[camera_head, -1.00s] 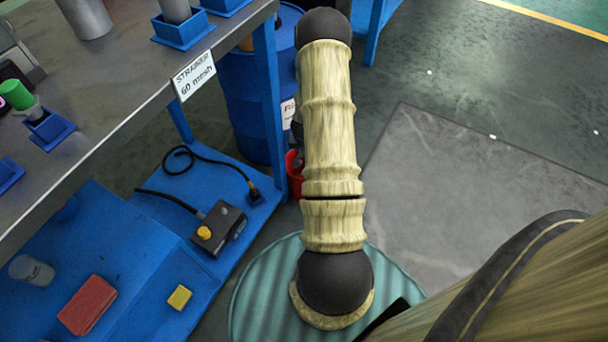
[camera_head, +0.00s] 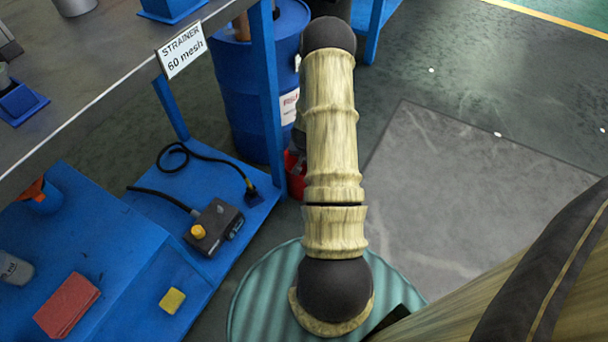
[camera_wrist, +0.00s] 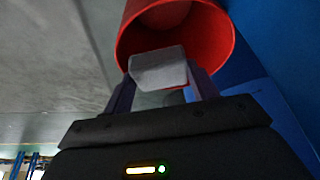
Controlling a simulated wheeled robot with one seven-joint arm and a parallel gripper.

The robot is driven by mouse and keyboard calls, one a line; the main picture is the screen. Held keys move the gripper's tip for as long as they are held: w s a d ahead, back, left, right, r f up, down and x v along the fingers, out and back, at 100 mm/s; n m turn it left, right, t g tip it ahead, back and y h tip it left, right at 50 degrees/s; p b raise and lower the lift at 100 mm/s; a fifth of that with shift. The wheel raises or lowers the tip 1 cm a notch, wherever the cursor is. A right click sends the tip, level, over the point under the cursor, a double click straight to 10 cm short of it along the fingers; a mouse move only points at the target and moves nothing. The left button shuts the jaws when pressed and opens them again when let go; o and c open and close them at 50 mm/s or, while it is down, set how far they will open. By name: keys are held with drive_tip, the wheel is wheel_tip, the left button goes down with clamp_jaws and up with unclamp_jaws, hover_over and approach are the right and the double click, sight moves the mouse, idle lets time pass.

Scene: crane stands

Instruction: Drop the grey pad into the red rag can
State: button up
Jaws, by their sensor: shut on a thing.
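The grey pad (camera_wrist: 158,70) is between the fingers of my gripper (camera_wrist: 162,82) in the wrist view. My gripper is shut on it. The red rag can (camera_wrist: 205,30) fills the top of the wrist view, its round mouth facing the gripper. The pad overlaps the near part of the mouth in the picture; I cannot tell whether it is inside the rim. In the head view a strip of the red can (camera_head: 296,178) shows on the floor behind my arm. My arm hides the gripper and pad there.
A blue stand (camera_head: 263,90) with a grey top is on the left, bearing a "STRAINER 60 mesh" sign (camera_head: 182,50). A blue drum (camera_head: 240,110) stands behind it. Floor on the right is clear.

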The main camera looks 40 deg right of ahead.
drive_tip(key=o, duration=1)
drive_tip(key=shift+a, duration=0.1)
drive_tip(key=p+v, duration=0.8)
drive_tip(key=v, duration=0.9)
drive_tip(key=shift+r+p, duration=0.15)
drive_tip(key=shift+p, duration=0.2)
drive_tip(key=shift+s+a, duration=0.1)
drive_tip(key=shift+s, duration=0.05)
